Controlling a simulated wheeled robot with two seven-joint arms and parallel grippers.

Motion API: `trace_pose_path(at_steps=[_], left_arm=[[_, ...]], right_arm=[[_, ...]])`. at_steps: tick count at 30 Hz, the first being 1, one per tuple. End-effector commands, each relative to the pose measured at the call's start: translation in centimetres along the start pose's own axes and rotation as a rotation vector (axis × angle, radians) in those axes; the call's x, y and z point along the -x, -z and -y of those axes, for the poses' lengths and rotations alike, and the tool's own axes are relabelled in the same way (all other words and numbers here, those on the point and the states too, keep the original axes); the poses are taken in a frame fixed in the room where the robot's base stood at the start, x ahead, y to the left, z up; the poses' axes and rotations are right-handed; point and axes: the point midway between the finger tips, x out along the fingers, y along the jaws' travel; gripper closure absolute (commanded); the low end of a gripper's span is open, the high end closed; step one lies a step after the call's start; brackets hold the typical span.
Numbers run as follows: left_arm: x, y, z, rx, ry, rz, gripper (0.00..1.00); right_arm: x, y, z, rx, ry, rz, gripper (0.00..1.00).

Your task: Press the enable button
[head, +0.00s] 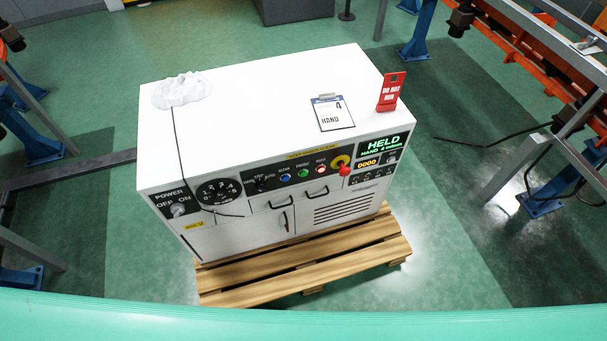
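A white control cabinet (260,95) stands in the middle of the head view. Its front panel has a row of small round buttons: blue (285,178), green (303,173) and red (322,169). The tiny label above the green button seems to read ENABLE, but it is blurred. Right of the buttons is a red knob (344,170) by a yellow disc. A display (382,145) at the right reads HELD in green, with a smaller line beginning HAND below. Neither gripper shows in this view.
On the cabinet top lie a crumpled white cloth (182,90), a clipboard (333,113) and a red DO NOT RUN sign (390,92). A power switch (178,209) and dial (218,190) are at the panel's left. The cabinet stands on a wooden pallet (300,275). Green floor surrounds it.

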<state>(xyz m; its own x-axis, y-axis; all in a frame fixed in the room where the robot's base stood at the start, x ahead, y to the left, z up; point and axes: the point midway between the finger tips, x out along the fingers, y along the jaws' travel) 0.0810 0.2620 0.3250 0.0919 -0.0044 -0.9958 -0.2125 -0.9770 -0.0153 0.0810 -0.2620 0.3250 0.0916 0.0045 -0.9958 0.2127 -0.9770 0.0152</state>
Motion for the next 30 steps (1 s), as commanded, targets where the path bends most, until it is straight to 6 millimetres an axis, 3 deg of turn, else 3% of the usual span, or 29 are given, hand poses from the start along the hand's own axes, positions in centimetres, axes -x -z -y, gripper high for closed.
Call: trace_pose_path(at_steps=[1, 10, 30], left_arm=[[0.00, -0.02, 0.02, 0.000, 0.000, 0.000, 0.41], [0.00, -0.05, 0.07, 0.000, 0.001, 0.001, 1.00], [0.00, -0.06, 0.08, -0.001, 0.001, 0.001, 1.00]], right_arm=[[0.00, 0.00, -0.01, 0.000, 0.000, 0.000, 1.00], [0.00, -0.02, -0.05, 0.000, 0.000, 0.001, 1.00], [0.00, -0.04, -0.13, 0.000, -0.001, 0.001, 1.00]])
